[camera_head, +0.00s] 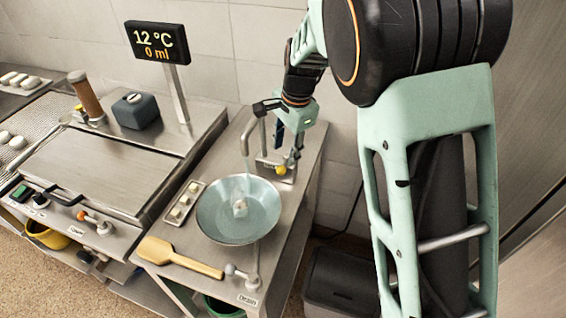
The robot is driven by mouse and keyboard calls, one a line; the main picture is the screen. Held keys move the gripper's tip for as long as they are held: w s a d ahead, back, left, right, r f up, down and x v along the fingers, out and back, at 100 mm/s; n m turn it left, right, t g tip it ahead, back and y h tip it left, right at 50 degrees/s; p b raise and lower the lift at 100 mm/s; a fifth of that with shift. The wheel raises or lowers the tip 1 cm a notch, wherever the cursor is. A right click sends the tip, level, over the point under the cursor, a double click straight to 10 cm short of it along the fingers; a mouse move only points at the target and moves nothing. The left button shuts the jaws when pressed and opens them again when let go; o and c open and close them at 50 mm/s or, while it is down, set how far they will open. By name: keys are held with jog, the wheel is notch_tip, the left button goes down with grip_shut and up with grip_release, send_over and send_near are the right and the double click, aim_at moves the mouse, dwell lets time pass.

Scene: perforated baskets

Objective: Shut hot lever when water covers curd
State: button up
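A round blue-grey basin (222,229) is set in the right-hand steel counter. A small whitish, partly clear shape (240,207) is in its middle; I cannot tell whether it is curd, water or both. A curved steel tap (246,137) rises behind the basin. A yellow-orange knob (282,170) shows at the tap's base. My gripper (286,155) points down just above that knob, its two dark fingers apart; contact cannot be judged. No lever marked hot is readable. The display (158,43) reads 12 °C and 0 ml.
A drain handle (243,278) is at the front edge. A steel worktop (115,165) with a dark box (135,110) stands left. A dark bin (340,280) is below right.

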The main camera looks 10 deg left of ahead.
aim_at(282, 167)
jog(key=f, duration=0.5)
jog(key=w+a+f, duration=0.1)
jog(key=f, duration=0.2)
jog(key=shift+a+p, duration=0.1)
jog(key=shift+p, duration=0.2)
grip_shut()
